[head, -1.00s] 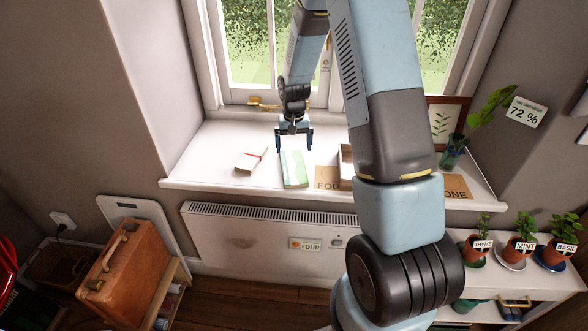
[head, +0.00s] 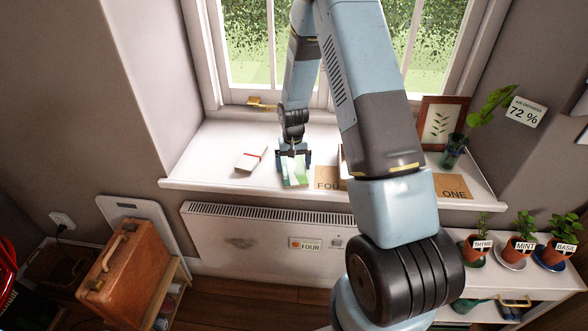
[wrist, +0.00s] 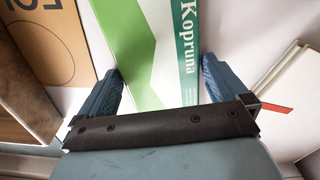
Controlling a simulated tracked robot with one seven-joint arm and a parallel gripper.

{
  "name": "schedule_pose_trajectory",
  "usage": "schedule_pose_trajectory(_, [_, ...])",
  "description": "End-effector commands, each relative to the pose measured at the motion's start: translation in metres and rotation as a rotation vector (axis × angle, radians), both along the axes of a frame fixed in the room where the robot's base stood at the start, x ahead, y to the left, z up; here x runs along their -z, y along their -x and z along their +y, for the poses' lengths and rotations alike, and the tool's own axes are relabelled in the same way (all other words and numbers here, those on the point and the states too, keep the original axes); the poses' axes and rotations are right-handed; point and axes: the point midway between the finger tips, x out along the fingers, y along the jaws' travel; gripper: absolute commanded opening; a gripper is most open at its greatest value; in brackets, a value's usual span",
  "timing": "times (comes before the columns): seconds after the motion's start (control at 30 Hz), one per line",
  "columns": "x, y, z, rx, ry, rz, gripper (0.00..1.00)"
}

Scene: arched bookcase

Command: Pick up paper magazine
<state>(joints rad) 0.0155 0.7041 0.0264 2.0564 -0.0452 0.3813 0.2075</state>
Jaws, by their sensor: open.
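The paper magazine is most likely the flat green and white item (head: 295,178) lying on the windowsill. In the wrist view the magazine (wrist: 150,50) shows a green and white cover and a green spine lettered "Kopruna". My gripper (head: 294,163) is directly over its far part, pointing down. In the wrist view the open fingers of my gripper (wrist: 162,82) stand on either side of the magazine, one left and one right. The gripper hides part of the magazine. I cannot tell whether the fingers touch it.
A small bundle with a red band (head: 250,159) lies left of the magazine. A framed picture (head: 441,124) and a vase (head: 453,151) stand at the right.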

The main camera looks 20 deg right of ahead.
Motion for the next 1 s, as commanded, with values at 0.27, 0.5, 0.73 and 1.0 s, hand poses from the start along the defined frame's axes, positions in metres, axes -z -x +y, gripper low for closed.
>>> schedule_pose_trajectory(0.27, [0.000, 0.000, 0.000, 0.000, 0.000, 0.000, 0.82])
schedule_pose_trajectory(0.5, [0.000, 0.000, 0.000, 0.000, 0.000, 0.000, 0.59])
schedule_pose_trajectory(0.73, [-0.001, 0.000, 0.000, -0.001, 0.000, 0.000, 0.58])
schedule_pose_trajectory(1.0, [-0.023, -0.001, 0.000, 0.000, 0.000, -0.003, 0.58])
